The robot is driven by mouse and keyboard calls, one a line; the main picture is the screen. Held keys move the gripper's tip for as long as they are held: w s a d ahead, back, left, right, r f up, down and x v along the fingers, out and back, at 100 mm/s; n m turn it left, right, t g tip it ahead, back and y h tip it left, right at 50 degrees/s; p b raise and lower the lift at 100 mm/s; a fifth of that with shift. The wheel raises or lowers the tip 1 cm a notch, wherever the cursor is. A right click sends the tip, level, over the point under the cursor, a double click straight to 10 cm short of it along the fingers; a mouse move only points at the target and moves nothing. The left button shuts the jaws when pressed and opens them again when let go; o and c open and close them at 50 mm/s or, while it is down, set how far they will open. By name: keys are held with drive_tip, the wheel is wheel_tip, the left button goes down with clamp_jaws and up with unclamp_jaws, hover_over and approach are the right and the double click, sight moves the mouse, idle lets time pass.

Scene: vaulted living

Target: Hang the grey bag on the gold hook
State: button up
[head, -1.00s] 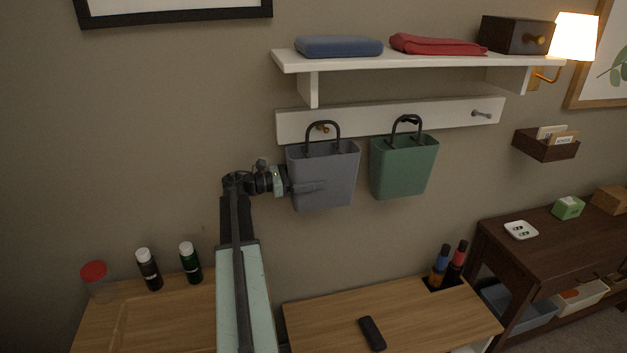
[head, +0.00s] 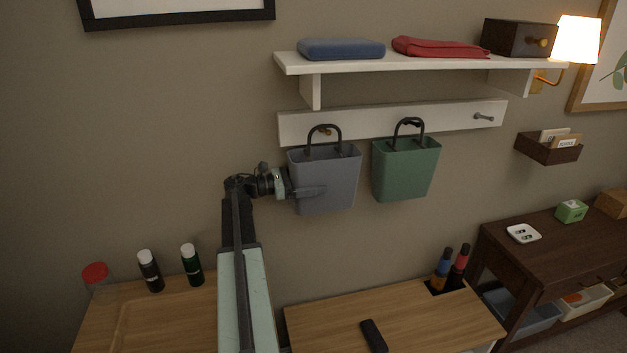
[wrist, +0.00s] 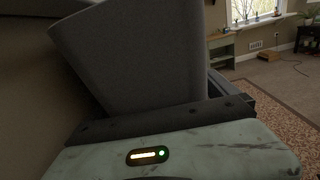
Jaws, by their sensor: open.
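The grey bag (head: 326,180) is upright against the wall under the white hook rail (head: 390,121), with its dark handle loop in front of the rail. The gold hook (head: 325,131) shows within the handle's loop; whether the handle rests on it cannot be told. My gripper (head: 312,192) is open, its visible finger in front of the bag's lower body. In the wrist view the grey bag (wrist: 130,60) fills the space just beyond my gripper's body.
A green bag (head: 405,170) hangs to the right, and a grey hook (head: 484,118) farther right is bare. The white shelf (head: 420,60) above holds blue and red cloths and a dark box. Bottles (head: 150,271) stand at lower left.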

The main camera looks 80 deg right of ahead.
drive_tip(key=v, duration=0.7)
drive_tip(key=shift+w+a, duration=0.2)
drive_tip(key=shift+w, duration=0.15)
drive_tip(key=w+a+f+m+t+p, duration=0.1)
drive_tip(key=w+a+f+t+p, duration=0.35)
drive_tip(key=w+a, duration=1)
drive_tip(key=w+a+f+m+t+p, duration=0.15)
drive_tip(key=w+a+f+t, duration=0.5)
drive_tip(key=w+a, duration=0.75)
drive_tip(key=w+a+f+m+t+y+p, duration=0.1)
drive_tip(key=w+a+t+y+p, duration=0.1)
drive_tip(key=a, duration=1.8)
drive_tip(key=w+a+f+m+t+y+p, duration=0.1)
drive_tip(key=w+a+y, duration=0.4)
drive_tip(key=a, duration=1.6)
drive_tip(key=shift+w+a+t+y+p, duration=0.35)
drive_tip(key=shift+w+t+p, duration=0.35)
drive_tip(key=shift+t, duration=0.5)
drive_tip(key=shift+f, duration=0.15)
